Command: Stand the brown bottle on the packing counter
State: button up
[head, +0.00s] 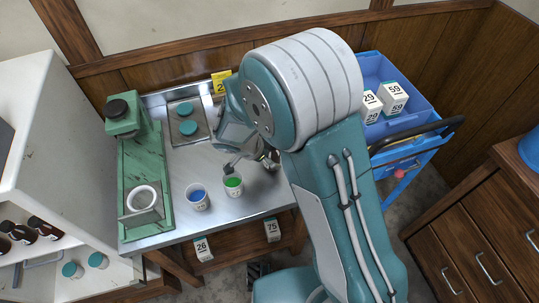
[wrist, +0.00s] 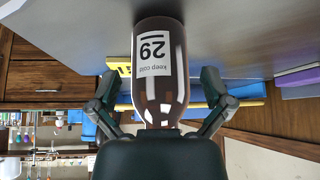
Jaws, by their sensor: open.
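The brown bottle (wrist: 175,95) fills the middle of the wrist view, which is upside down. Its white label reads "keep cold" with a number that looks like 29. Its base meets a grey surface (wrist: 240,30), and it looks upright on it. My gripper (head: 250,162) is open, with one finger on each side of the bottle and visible gaps between. I cannot tell which surface is the packing counter.
A cup with blue liquid (head: 197,198) and one with green (head: 233,185) stand close to my gripper. A green stand (head: 130,160) is at the table's left. A blue cart (head: 400,72) with white boxes is right; a wooden drawer unit (head: 475,250) stands lower right.

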jog(key=v, duration=1.2)
jog(key=s+d+r+n+y, duration=0.3)
jog(key=s+d+r+n, duration=0.25)
jog(key=d+r, duration=0.65)
jog(key=s+d+r+n+t+y, duration=0.2)
jog(key=s+d+r+n+y, duration=0.1)
jog(key=s+d+n, duration=0.4)
jog(key=s, duration=0.3)
jog(key=shift+s+r, duration=0.25)
jog(key=shift+r, duration=0.05)
